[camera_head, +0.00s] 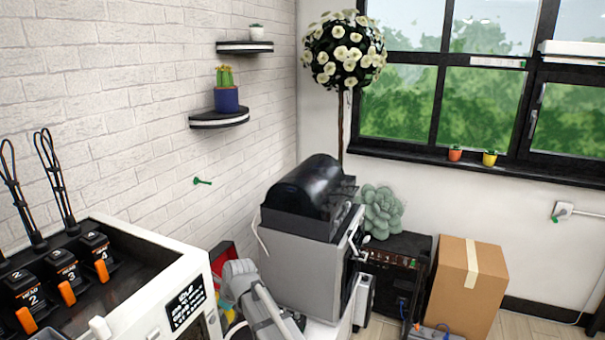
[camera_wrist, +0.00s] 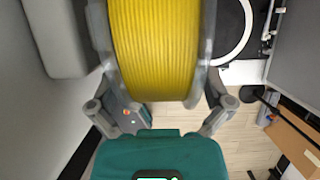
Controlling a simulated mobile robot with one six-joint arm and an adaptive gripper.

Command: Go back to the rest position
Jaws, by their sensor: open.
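My gripper (camera_wrist: 160,113) shows in the wrist view with its grey fingers spread wide apart. A spool of yellow filament (camera_wrist: 153,50) with pale grey flanges fills the top middle of that view. It lies beyond or between the spread fingers, and I cannot tell whether either finger touches it. The teal block at the bottom of the wrist view is my gripper's own body. In the head view my grey arm reaches in at the bottom centre, and the gripper's fingers cannot be made out there.
A white machine with numbered bays (camera_head: 170,265) stands at the lower left. A grey machine with a black lid (camera_head: 300,270) stands close to my arm. A cardboard box (camera_head: 465,285) and a black cabinet (camera_head: 400,243) stand right of it. Wooden floor (camera_wrist: 170,117) shows below.

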